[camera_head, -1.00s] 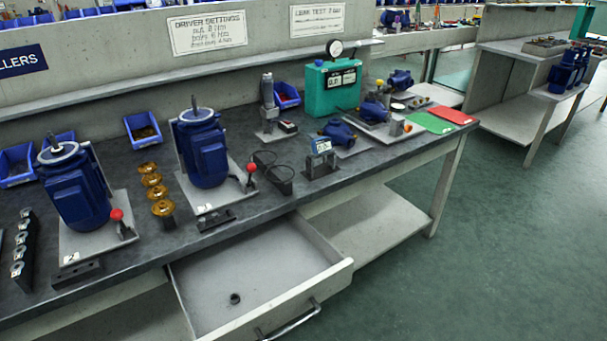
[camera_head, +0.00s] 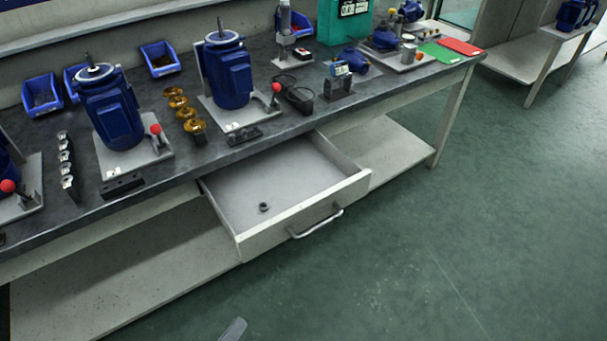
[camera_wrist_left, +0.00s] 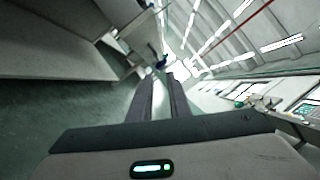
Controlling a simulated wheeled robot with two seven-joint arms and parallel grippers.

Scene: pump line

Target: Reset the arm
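My left gripper (camera_head: 235,330) shows only as a small grey piece at the bottom edge of the head view, over the green floor and apart from the bench. In the left wrist view its two dark fingers (camera_wrist_left: 160,98) point away from the camera, with a narrow light gap between them and nothing held. My right gripper is in neither view. The workbench (camera_head: 280,135) stands beyond, with an open drawer (camera_head: 310,210). A small dark ring (camera_head: 264,207) lies in the drawer.
Blue motors (camera_head: 228,75) stand on grey plates along the bench, with brass parts (camera_head: 186,112) between two of them. The drawer juts out over the floor, its handle (camera_head: 316,224) in front. A lower shelf (camera_head: 130,270) runs underneath. The floor (camera_head: 450,240) at right is clear.

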